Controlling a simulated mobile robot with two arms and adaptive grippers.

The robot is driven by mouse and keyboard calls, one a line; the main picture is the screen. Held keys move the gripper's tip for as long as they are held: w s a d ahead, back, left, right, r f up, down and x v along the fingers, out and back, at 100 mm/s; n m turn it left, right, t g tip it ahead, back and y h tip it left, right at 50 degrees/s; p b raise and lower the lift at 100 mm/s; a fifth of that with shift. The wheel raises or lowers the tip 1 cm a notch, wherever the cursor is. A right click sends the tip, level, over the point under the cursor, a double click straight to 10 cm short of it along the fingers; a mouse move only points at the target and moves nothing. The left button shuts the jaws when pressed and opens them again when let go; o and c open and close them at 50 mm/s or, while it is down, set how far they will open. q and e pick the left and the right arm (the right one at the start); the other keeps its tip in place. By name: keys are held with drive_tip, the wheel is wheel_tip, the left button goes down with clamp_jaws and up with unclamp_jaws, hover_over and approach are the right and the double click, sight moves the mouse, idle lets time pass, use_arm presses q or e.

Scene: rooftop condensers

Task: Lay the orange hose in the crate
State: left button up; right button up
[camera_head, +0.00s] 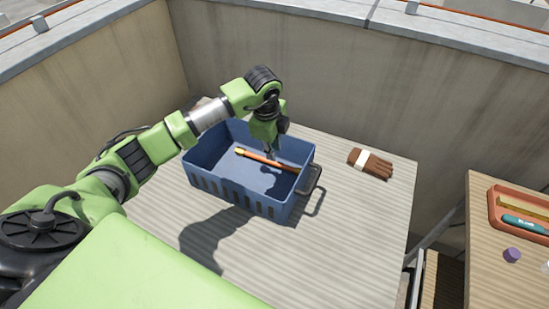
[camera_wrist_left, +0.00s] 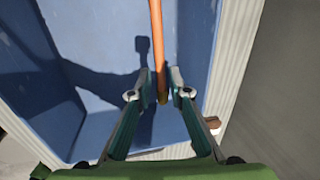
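The blue crate (camera_head: 232,192) stands on the table, open at the top. The orange hose (camera_head: 284,165) is a thin straight length inside it, with a yellow end (camera_head: 240,151) at the left. It runs to the crate's right wall; whether it rests on the floor along its whole length I cannot tell. My left gripper (camera_head: 271,154) reaches down into the crate over the hose. In the left wrist view the fingertips (camera_wrist_left: 161,88) stand on both sides of the hose (camera_wrist_left: 157,40), with a narrow gap at each side. My right gripper is not in view.
A brown glove (camera_head: 372,163) with a white band lies on the table right of the crate. The crate has a dark handle (camera_head: 311,180). A second table at right holds an orange tray (camera_head: 494,212) and a purple cap (camera_head: 512,255). Concrete walls close in behind.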

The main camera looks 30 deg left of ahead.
use_arm(q)
drive_tip(key=r, duration=0.2)
drive_tip(key=s+r, duration=0.1)
drive_tip(key=r, duration=0.2)
drive_tip(key=shift+r, duration=0.25)
